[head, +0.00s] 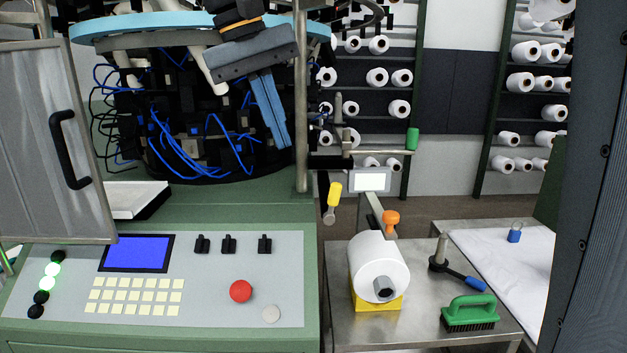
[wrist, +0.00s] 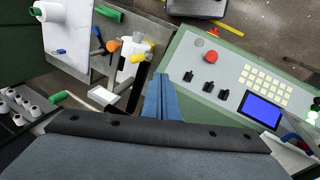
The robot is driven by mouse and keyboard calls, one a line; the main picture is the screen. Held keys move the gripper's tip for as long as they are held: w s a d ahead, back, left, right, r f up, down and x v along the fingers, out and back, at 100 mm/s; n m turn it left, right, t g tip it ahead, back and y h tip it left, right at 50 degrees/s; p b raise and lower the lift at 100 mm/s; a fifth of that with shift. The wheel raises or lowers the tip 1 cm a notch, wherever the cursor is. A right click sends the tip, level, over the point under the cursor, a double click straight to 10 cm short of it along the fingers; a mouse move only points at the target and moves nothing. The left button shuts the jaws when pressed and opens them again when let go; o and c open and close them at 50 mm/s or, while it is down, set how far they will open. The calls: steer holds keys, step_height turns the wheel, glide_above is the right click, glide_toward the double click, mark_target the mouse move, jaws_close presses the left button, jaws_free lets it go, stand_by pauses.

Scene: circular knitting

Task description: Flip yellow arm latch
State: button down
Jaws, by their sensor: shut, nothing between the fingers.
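The yellow arm latch (head: 334,193) is a short yellow handle with a grey end, hanging slightly tilted beside the machine's right edge. It appears in the wrist view (wrist: 139,57) as a yellow piece just beyond my fingertips, slightly left. My gripper (head: 282,143) hangs from the top of the head view, its two blue fingers pointing down and together, with nothing between them. It is up and left of the latch, apart from it. In the wrist view my fingers (wrist: 161,78) point towards the gap between the latch and the control panel.
A vertical metal post (head: 301,100) stands between my fingers and the latch. A small display (head: 369,180), an orange knob (head: 391,217) and a green handle (head: 412,139) are near the latch. The control panel (head: 205,250) is lower left.

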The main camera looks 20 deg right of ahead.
steer(key=d+f+p, duration=0.3)
steer(key=d+f, duration=0.4)
steer(key=f, duration=0.3)
steer(key=shift+p, duration=0.4)
steer(key=shift+w, duration=0.1)
